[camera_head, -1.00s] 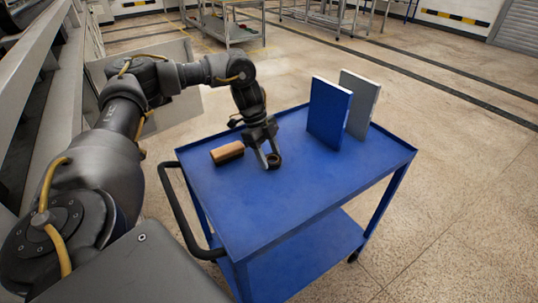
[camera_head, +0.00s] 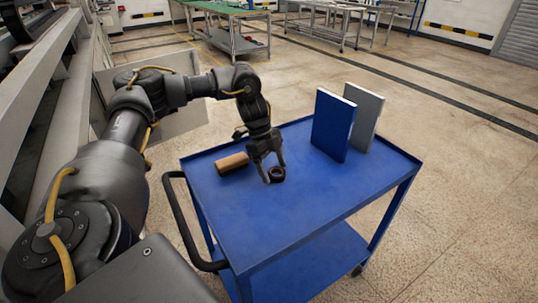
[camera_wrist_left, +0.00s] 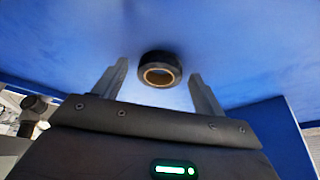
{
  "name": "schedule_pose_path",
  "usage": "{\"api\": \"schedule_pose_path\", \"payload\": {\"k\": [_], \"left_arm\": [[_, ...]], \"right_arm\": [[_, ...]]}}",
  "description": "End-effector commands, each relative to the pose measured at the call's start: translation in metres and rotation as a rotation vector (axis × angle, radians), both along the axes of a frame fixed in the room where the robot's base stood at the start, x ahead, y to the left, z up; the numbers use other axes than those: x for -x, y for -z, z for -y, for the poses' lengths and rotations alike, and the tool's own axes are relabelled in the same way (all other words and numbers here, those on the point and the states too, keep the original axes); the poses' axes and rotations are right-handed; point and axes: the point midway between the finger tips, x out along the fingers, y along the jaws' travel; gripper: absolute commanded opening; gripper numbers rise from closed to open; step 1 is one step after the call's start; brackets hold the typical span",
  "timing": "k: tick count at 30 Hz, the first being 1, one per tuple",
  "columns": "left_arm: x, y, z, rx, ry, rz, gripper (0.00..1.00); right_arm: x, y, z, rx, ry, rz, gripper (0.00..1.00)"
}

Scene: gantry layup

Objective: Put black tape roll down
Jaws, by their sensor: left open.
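The black tape roll (camera_head: 277,174) rests on the blue cart top (camera_head: 300,205). In the left wrist view the roll (camera_wrist_left: 160,56) shows its tan inner core, and it sits between and just beyond the two fingertips. My left gripper (camera_head: 274,172) is open over the cart, its fingers apart on either side of the roll, with visible gaps between fingers and roll (camera_wrist_left: 157,85). My right gripper is not in view.
A brown cylinder (camera_head: 232,164) lies on the cart left of the gripper. A blue panel (camera_head: 333,125) and a grey panel (camera_head: 366,116) stand upright toward the cart's far right. The near and right parts of the cart top are clear.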

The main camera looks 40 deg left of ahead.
Motion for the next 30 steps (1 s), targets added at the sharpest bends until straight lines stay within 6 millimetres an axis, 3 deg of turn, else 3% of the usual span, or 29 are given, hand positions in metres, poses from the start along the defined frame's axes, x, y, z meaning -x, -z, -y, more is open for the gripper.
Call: {"api": "schedule_pose_path", "payload": {"k": [8,12,21,30], "left_arm": [[0.001,-0.051,-0.02,0.0,-0.003,0.005,0.71],[0.002,-0.078,-0.03,-0.001,-0.002,0.004,0.71],[0.004,-0.107,-0.042,-0.001,-0.001,0.003,0.71],[0.004,-0.111,-0.045,0.0,0.001,0.001,0.71]], "right_arm": [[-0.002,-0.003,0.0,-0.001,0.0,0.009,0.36],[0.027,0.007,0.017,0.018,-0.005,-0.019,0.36],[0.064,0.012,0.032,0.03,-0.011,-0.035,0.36],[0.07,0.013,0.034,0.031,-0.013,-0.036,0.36]]}}
